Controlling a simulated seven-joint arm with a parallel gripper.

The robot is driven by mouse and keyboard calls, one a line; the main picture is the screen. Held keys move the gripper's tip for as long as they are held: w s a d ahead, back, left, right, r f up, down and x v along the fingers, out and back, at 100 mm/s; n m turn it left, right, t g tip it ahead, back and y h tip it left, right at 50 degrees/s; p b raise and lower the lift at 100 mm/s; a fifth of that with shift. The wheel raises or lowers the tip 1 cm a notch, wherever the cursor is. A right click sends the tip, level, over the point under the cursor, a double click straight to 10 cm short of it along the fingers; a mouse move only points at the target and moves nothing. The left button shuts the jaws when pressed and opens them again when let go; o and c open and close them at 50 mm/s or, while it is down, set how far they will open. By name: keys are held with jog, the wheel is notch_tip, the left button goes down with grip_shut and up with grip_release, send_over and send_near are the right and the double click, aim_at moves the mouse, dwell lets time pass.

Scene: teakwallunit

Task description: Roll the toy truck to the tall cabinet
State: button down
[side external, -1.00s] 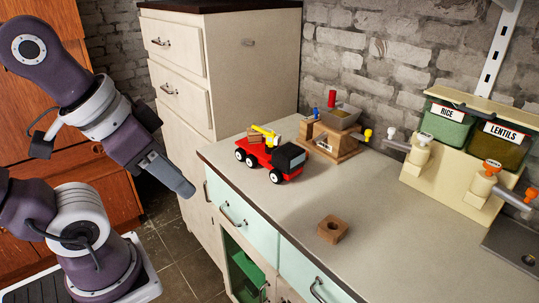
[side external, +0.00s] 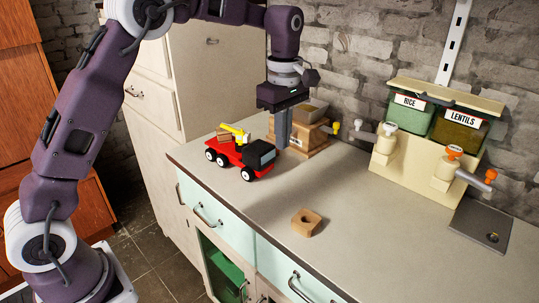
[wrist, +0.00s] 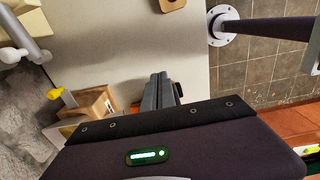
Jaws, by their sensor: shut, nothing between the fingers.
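The toy truck (side external: 228,152) stands on its wheels near the counter's left end. It has a red body, black cab and yellow top piece, with its cab facing right. The tall cabinet (side external: 228,72) is cream and stands beyond the counter's left end, behind the truck's rear. My gripper (side external: 283,143) points down just right of the cab, fingers shut and empty. I cannot tell whether it touches the cab. In the wrist view my shut fingers (wrist: 160,90) show; a small dark and reddish bit beside them may be the truck, the rest hidden.
A wooden box (side external: 313,143) with a yellow knob stands close behind my gripper. A wooden block with a hole (side external: 307,223) lies nearer the counter's front edge. The rice and lentils dispenser (side external: 427,145) stands at right. The counter (side external: 370,205) between is clear.

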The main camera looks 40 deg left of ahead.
aim_at(259, 156)
notch_tip(259, 156, down, 6)
jog(key=a, duration=0.3)
jog(key=shift+a+f, duration=0.1)
jog(key=shift+f, duration=0.3)
jog(key=shift+a, duration=0.45)
